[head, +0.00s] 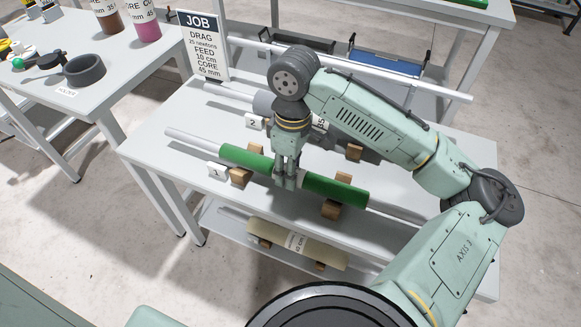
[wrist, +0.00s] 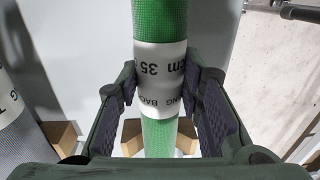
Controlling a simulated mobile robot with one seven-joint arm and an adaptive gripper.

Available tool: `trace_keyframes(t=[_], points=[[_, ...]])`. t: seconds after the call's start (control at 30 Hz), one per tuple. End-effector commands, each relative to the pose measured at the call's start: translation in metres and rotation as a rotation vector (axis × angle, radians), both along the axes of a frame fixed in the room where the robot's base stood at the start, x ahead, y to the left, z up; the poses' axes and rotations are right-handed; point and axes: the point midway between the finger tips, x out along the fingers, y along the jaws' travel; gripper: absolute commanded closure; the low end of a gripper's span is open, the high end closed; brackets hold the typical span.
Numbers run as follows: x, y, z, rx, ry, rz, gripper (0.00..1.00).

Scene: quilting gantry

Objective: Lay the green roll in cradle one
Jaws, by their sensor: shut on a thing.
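The green roll (head: 336,188), on a long pale core tube with a white label band, lies lengthwise over cradle one's wooden blocks (head: 331,209), beside the card marked 1 (head: 217,171). I cannot tell whether it rests on the blocks or hangs just above them. My gripper (head: 286,180) points down and is shut on the roll at its middle. In the wrist view the roll (wrist: 160,18) runs between my fingers (wrist: 162,105), its label (wrist: 160,70) upside down. Wooden blocks show below the roll there. My fingers hide part of the roll in the head view.
Behind it, a grey roll (head: 264,103) lies by the card marked 2 (head: 254,122), partly hidden by my arm. A cream roll (head: 325,250) is on the lower shelf. A JOB sign (head: 202,48) stands at the back left.

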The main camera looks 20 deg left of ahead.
Motion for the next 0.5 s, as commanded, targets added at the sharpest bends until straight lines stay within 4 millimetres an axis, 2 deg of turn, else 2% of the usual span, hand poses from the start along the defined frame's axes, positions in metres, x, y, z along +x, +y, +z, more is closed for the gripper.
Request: trace_keyframes(t=[0.37, 0.4, 0.5], points=[[0.0001, 0.0000, 0.0006, 0.000, -0.001, 0.000, 1.00], [0.0001, 0.0000, 0.0006, 0.000, -0.001, 0.000, 0.65], [0.0001, 0.0000, 0.0005, 0.000, -0.001, 0.000, 0.58]])
